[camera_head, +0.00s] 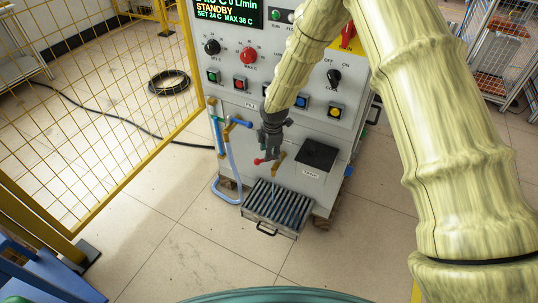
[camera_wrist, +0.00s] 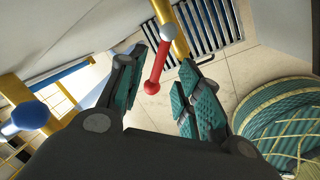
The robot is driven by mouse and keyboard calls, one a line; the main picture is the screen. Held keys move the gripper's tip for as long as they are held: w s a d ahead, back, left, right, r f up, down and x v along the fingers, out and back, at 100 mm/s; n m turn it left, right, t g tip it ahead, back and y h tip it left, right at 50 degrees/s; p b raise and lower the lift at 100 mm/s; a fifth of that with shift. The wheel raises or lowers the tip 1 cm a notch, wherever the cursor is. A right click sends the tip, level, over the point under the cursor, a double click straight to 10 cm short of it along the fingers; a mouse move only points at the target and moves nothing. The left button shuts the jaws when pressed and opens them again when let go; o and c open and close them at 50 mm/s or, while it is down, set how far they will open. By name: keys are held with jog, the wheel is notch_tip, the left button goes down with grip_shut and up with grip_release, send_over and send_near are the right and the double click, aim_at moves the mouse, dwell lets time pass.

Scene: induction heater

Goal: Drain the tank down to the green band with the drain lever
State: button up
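The drain lever (camera_wrist: 156,68) is a red bar with a round red knob, on a brass pipe (camera_wrist: 178,38). It shows between the two teal finger pads of my gripper (camera_wrist: 163,66) in the wrist view. The fingers are apart, with a visible gap on the lever's right; contact on its left is unclear. In the head view my gripper (camera_head: 270,151) is low at the machine's front, and the red knob (camera_head: 257,161) shows at its lower left.
A slatted drain tray (camera_head: 270,222) sits on the floor below the pipe. A blue handle (camera_head: 240,123) and blue hose (camera_head: 222,190) are left of my gripper. A black lid (camera_head: 318,153) is to the right. A yellow mesh fence (camera_head: 100,100) stands left; the front floor is clear.

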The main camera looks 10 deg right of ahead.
notch_tip(320, 180, up, 8)
jog(key=s, duration=0.1)
jog(key=shift+s+d, duration=0.2)
jog(key=shift+s, duration=0.1)
jog(key=shift+f, duration=0.15)
dwell(7.1)
